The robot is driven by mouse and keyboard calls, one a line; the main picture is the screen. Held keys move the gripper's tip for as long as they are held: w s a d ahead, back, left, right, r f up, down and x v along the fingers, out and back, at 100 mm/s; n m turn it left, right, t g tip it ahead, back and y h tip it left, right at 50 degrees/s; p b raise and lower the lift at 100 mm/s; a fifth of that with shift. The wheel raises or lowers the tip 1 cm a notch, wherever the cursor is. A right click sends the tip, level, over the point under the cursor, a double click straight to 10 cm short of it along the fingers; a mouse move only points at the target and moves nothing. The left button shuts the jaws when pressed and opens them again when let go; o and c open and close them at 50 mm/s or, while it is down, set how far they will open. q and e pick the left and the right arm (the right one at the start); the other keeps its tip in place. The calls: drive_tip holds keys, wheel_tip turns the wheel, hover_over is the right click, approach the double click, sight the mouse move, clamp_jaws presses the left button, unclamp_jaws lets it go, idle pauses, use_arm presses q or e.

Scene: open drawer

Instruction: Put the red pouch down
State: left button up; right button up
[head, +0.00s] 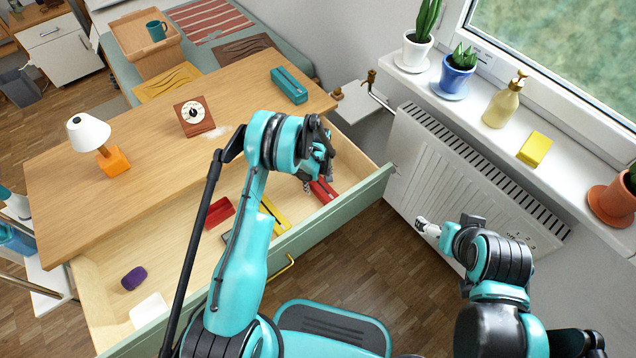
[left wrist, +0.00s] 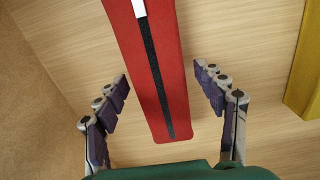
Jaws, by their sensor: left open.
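The red pouch (head: 323,191), with a dark zipper strip along it, lies in the open drawer (head: 102,283), towards its right end. In the left wrist view the red pouch (left wrist: 152,62) runs from the top edge down between the finger pairs. My left gripper (head: 318,165) is open just over the pouch, partly hidden by its own arm. In the left wrist view its fingers (left wrist: 165,108) stand apart on both sides of the pouch, with gaps. My right gripper (head: 427,228) is in front of the radiator, and its jaw state is unclear.
A yellow item (head: 275,214), a red tray-like item (head: 218,213), a purple object (head: 134,278) and a white item (head: 149,310) lie in the drawer. A lamp (head: 112,160), a clock (head: 194,116) and a teal pouch (head: 289,85) stand on the desktop. The radiator (head: 440,160) is at right.

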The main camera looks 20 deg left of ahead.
use_arm(q)
drive_tip(key=s+r+m+t+p, duration=0.1)
drive_tip(key=s+r+p, duration=0.1)
drive_tip(key=r, duration=1.1)
drive_tip(key=s+r+m+t+p, duration=0.1)
drive_tip(key=r+p, duration=0.1)
drive_tip(key=r, duration=1.1)
drive_tip(key=s+r+m+t, duration=0.1)
drive_tip(key=s+r+m, duration=0.2)
drive_tip(key=s+r, duration=0.5)
drive_tip(key=s+r+m+t, duration=0.2)
drive_tip(key=s+r, duration=0.1)
drive_tip(key=s, duration=0.4)
drive_tip(key=s+r+m+t, duration=0.2)
drive_tip(key=s+r+m, duration=0.1)
drive_tip(key=s, duration=0.5)
drive_tip(key=shift+s+a, duration=0.15)
drive_tip(key=shift+a, duration=0.15)
